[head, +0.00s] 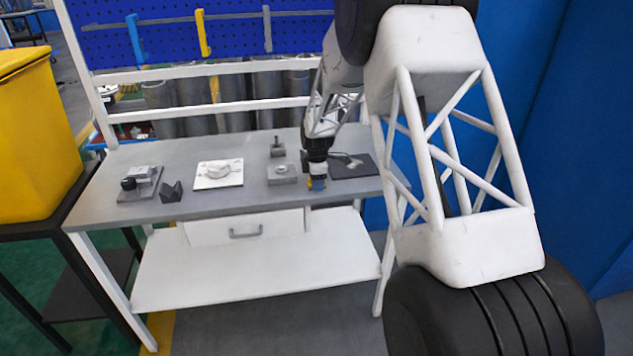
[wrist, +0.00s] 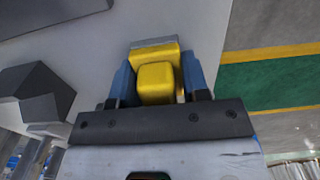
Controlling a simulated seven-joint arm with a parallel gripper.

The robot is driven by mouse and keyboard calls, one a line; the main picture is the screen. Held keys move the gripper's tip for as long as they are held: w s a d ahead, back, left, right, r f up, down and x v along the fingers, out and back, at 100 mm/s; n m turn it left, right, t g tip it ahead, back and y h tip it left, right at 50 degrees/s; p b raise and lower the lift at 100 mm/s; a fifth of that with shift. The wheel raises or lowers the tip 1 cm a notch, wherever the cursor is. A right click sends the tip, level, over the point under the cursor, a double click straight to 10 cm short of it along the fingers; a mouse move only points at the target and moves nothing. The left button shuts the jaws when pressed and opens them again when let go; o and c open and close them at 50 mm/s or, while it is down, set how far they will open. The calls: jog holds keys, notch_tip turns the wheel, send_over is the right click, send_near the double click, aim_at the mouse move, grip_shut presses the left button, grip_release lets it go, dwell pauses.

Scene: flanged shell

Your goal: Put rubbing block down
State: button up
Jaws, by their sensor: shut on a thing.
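My gripper (wrist: 158,83) is shut on the rubbing block (wrist: 156,80), a yellow block with a grey strip along its far end. The blue fingers press on its two sides. I cannot tell whether the block touches the bench top. A white plate with a round flanged part (head: 218,171) lies on the bench, left of my gripper.
A grey block with a round recess (head: 283,171) is just left of my gripper. A small post block (head: 277,149) stands behind it. A dark mat (head: 360,170) lies to the right. A dark angled block (head: 171,192) and a fixture (head: 140,185) stand at left.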

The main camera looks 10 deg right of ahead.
jog(key=shift+f, duration=0.4)
jog(key=o, duration=1.1)
jog(key=shift+s+f, duration=0.15)
jog(key=shift+f, duration=0.15)
jog(key=shift+c, duration=0.2)
jog(key=shift+s+f, duration=0.15)
jog(key=shift+f, duration=0.05)
jog(key=shift+r, duration=0.4)
jog(key=shift+c, duration=0.5)
jog(key=shift+o, duration=0.5)
jog(key=r, duration=1.3)
jog(key=shift+w+r, duration=0.15)
jog(key=shift+w, duration=0.15)
